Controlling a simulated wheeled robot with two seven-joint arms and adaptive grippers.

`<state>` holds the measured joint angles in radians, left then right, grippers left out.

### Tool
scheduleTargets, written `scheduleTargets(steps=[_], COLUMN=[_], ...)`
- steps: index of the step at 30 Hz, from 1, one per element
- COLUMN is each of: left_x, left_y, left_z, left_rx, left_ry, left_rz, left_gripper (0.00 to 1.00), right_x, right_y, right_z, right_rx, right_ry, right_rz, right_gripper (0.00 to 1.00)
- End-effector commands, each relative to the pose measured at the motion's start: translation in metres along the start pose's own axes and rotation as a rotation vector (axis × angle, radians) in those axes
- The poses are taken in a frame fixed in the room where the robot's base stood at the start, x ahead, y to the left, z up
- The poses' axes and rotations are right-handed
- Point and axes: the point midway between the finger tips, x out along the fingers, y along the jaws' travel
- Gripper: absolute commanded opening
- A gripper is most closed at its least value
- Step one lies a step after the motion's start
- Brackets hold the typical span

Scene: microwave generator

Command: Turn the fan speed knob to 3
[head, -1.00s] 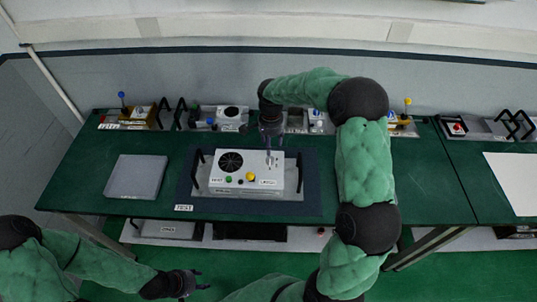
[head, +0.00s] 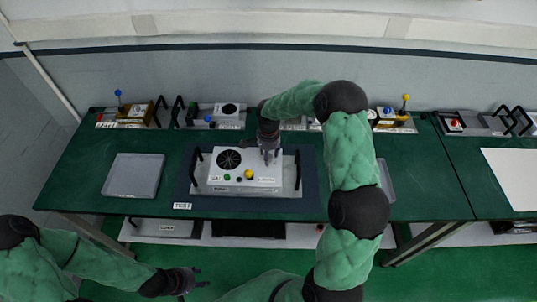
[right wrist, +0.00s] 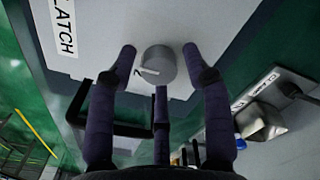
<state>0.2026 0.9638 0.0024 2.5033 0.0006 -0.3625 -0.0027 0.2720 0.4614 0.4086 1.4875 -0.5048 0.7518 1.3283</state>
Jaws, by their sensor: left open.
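The grey generator box (head: 218,180) stands on a dark mat in the middle of the green table. In the right wrist view the round grey knob (right wrist: 159,64) with a pale pointer mark sits on the box's top. My right gripper (head: 268,158) is over the box's right part, its dark fingers (right wrist: 160,62) open on both sides of the knob, with small gaps showing. Knob numbers are not readable. My left gripper (head: 198,279) is open and empty, low in front of the table.
A "LATCH" label (right wrist: 66,25) is beside the knob. A black handle (right wrist: 112,125) stands near the right gripper's fingers. A grey tray (head: 133,175) lies left of the mat. Several devices with levers and handles line the table's back edge.

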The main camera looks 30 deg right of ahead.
Motion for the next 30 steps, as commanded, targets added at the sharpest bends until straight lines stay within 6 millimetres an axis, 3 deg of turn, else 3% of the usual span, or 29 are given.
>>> scheduleTargets(steps=[1,4,17,30], left_x=[0.000,0.000,0.003,0.015], left_y=[0.000,0.000,-0.001,-0.005], left_z=[0.000,0.000,0.000,-0.001], left_rx=[0.000,0.000,0.000,0.000], left_ry=[0.000,0.000,0.000,0.000], left_rz=[0.000,0.000,0.000,0.000], left_gripper=[0.47,0.47,0.47,0.47], right_x=[0.000,0.000,0.000,0.000], right_y=[0.000,0.000,0.000,-0.001], right_z=[0.000,0.000,-0.001,0.000], right_rx=[0.000,0.000,-0.063,-0.411], right_ry=[0.000,0.000,0.001,0.001], right_rz=[0.000,0.000,-0.001,-0.002], right_gripper=[0.28,0.00,0.00,0.00])
